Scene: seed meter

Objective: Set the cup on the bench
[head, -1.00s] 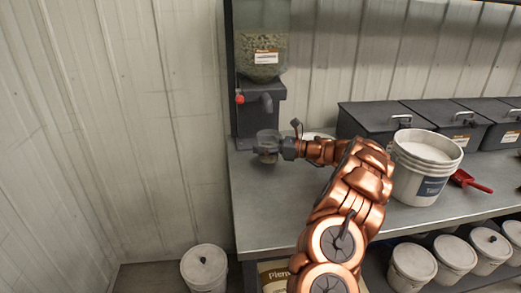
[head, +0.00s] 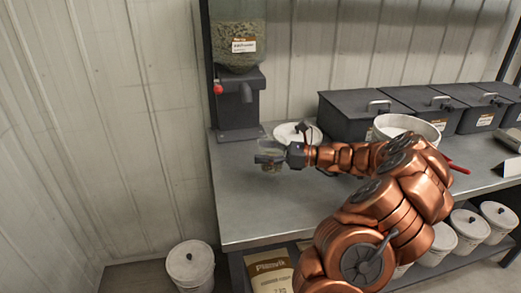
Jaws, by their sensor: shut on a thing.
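The cup (head: 271,164) is small and clear, with some darker content low inside it. My gripper (head: 272,158) is shut on the cup from the right. The cup looks upright, over the left part of the grey metal bench (head: 245,205), in front of the seed dispenser. I cannot tell whether its base touches the bench top. My copper arm comes in from the lower right and hides part of the bench.
The seed dispenser (head: 236,92) with a red knob stands at the back left. A white lid (head: 297,134) lies behind my gripper. Dark lidded bins (head: 350,118) line the back, and a white bucket (head: 425,128) stands behind my arm. The bench's front left is clear.

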